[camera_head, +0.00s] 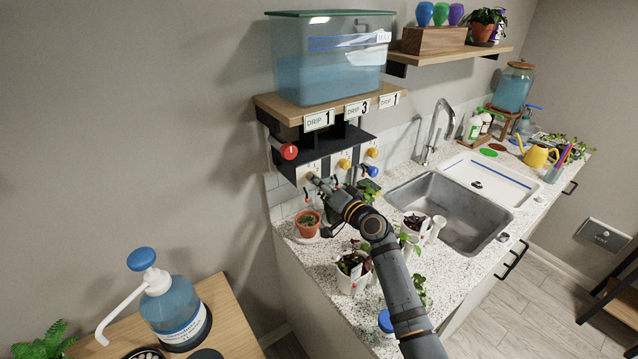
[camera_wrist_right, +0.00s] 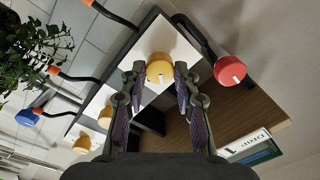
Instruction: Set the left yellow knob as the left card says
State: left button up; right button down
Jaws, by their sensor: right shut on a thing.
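The left card (camera_head: 319,120) on the shelf edge reads DRIP 1. The left yellow knob (camera_wrist_right: 160,66) sits on a white plate in the right wrist view, with a small pale mark on its face. My right gripper (camera_wrist_right: 160,78) has a finger on each side of this knob and is shut on it. In the head view my right gripper (camera_head: 314,184) reaches the panel below the left card and hides the knob. The middle yellow knob (camera_head: 345,164) and right yellow knob (camera_head: 372,152) stand free to the right. My left gripper is not in view.
A red knob (camera_head: 289,151) sits left of the gripper, and a blue knob (camera_head: 372,171) sits right. A water tank (camera_head: 330,65) stands on the shelf above. Potted plants, including a terracotta pot (camera_head: 307,227), stand on the counter beneath my right arm.

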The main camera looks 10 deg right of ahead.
jog(key=c, duration=1)
grip_release()
jog(key=v, duration=1.2)
